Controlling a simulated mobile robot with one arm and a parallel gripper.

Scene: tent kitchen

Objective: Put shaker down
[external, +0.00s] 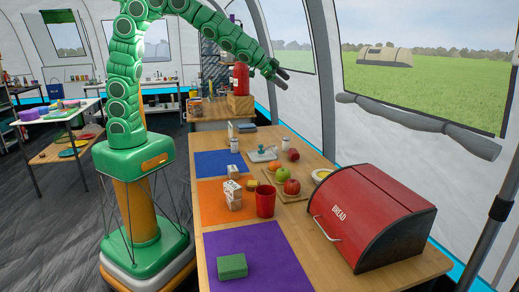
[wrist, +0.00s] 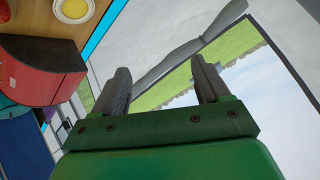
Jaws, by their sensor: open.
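My gripper (external: 281,76) is raised high above the far end of the wooden table, near the tent wall. In the wrist view my gripper (wrist: 160,72) has its two fingers apart with nothing between them. Two small pale cylinders stand upright on the table, one on the left (external: 234,145) near the blue mat and one on the right (external: 285,143). They look like shakers or small cans; I cannot tell which. Both are well below my gripper and apart from it.
A red bread box (external: 365,215) fills the table's near right. A red cup (external: 265,200), small cartons (external: 233,194) and a fruit board (external: 294,197) crowd the middle. The purple mat (external: 265,250) is bare except for a green block (external: 232,266).

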